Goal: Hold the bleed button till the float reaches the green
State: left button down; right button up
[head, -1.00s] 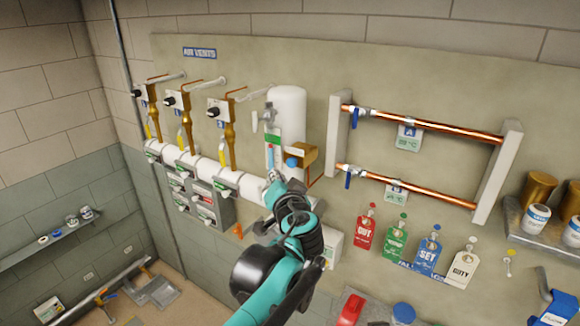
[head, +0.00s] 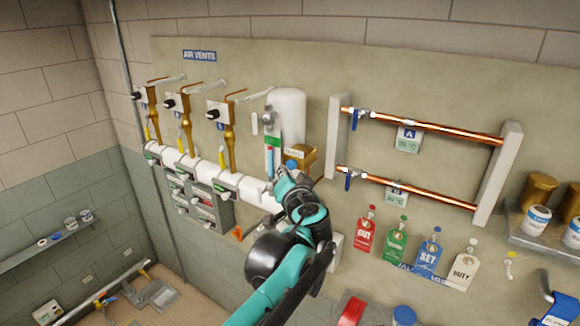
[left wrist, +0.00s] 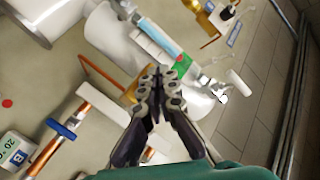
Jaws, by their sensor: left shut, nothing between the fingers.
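The white cylinder (head: 288,108) has an upright gauge on its front with a green band (head: 273,141) and a light blue tube. In the left wrist view the blue tube (left wrist: 160,37) runs beside the green patch (left wrist: 182,65), with a small red mark at its edge. I cannot tell if that mark is the float. The brass block (head: 306,157) has a blue button (head: 291,165) at its left, partly behind my gripper. My left gripper (head: 281,176) is shut and empty, its tips close to the block; contact cannot be told. My right gripper is not in view.
Copper pipes (head: 430,125) with blue-handled valves are at the right. Hanging tags (head: 395,241) are below them. A white header pipe (head: 225,179) with brass vents (head: 229,145) runs to the left. A shelf with cans (head: 537,219) is at far right.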

pick_arm(q)
jog(key=shift+w+d, duration=0.1)
dwell(0.8)
jog(key=shift+w+d, duration=0.15)
jog(key=shift+w, duration=0.1)
jog(key=shift+w+d, duration=0.3)
jog(key=shift+w, duration=0.05)
dwell(0.8)
dwell(1.4)
jog(key=shift+s+a, duration=0.6)
jog(key=shift+s, duration=0.15)
jog(key=s+a, duration=0.1)
jog(key=s, duration=0.1)
jog(key=s+a, duration=0.1)
jog(key=s, duration=0.1)
jog(key=shift+a, duration=0.4)
